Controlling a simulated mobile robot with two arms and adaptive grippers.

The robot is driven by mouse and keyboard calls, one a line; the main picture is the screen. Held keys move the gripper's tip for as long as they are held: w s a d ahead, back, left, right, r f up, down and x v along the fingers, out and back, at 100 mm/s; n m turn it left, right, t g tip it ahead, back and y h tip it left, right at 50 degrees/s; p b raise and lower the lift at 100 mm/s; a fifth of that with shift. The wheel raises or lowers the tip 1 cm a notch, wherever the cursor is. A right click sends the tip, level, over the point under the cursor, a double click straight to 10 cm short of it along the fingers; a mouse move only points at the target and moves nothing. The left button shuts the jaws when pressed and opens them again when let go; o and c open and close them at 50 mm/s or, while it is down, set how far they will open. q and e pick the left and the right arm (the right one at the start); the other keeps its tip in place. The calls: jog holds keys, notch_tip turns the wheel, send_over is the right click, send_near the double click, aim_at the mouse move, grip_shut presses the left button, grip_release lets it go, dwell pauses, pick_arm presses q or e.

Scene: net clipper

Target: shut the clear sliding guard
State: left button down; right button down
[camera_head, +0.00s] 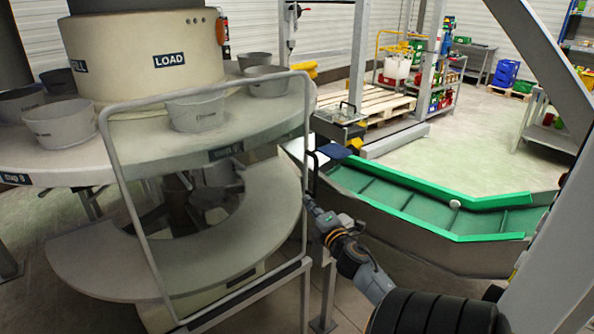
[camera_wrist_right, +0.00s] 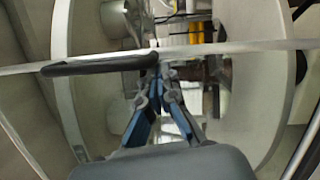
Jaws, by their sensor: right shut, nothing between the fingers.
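The clear sliding guard (camera_head: 306,130) is a see-through panel in a grey frame, standing in front of the round machine in the head view. A black handle (camera_head: 311,172) is on its right edge. In the wrist view the handle (camera_wrist_right: 100,66) lies crosswise, with the pale frame bar beside it. My right gripper (camera_head: 309,203) is at the guard's right edge, just below the handle. In the wrist view its blue fingers (camera_wrist_right: 160,82) come together with nothing between them, their tips close to the handle's end. I cannot tell whether they touch it. My left gripper is not in view.
Behind the guard is a round table (camera_head: 40,155) with several grey bowls and a drum marked LOAD (camera_head: 140,55). A green-edged conveyor (camera_head: 400,200) runs to the right of my right gripper. A grey rail (camera_head: 245,297) runs below the guard.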

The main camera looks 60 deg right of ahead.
jog(key=shift+s+d, duration=0.15)
jog(key=shift+d, duration=0.15)
